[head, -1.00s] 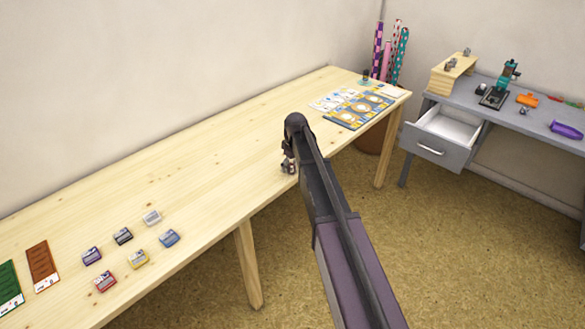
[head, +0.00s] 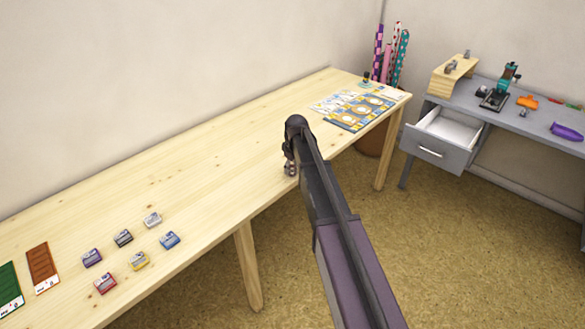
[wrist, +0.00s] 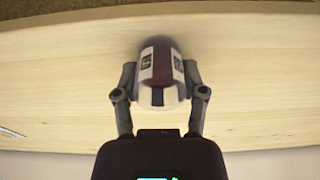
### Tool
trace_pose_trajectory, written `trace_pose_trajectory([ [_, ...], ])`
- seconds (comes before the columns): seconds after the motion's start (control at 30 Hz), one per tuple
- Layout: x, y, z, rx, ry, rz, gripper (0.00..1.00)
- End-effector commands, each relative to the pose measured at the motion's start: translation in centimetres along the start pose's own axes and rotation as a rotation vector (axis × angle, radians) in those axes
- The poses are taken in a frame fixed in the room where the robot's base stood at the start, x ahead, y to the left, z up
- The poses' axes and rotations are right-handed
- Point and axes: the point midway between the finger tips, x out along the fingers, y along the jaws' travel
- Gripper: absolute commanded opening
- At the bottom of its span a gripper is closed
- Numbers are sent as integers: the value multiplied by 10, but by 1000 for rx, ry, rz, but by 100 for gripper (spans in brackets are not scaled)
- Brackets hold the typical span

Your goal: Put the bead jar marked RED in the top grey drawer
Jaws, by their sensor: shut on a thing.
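My gripper (wrist: 160,85) is shut on a small jar (wrist: 177,68) with dark red contents and white label patches. The label's words are too small to read. In the head view my gripper (head: 290,166) is low over the front part of the wooden table, and the jar is mostly hidden there. The wrist view shows pale wood behind the jar; I cannot tell whether the jar touches it. The grey drawer (head: 430,151) at the right is pulled open, and the visible part of its pale inside is empty.
Several inkpads (head: 139,260) lie at the table's near left, beside green and brown cards. Patterned sheets (head: 355,112) lie at its far end, with rolls (head: 402,55) behind. The grey desk (head: 470,102) holds a wooden stand and tools. Floor separates the table and desk.

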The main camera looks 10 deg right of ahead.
Motion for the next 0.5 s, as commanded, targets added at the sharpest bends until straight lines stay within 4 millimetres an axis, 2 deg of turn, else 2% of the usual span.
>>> trace_pose_trajectory([
  [0.27,-10,0,-1,0,0,0,0],
  [0.5,-29,0,-3,0,0,0,0],
])
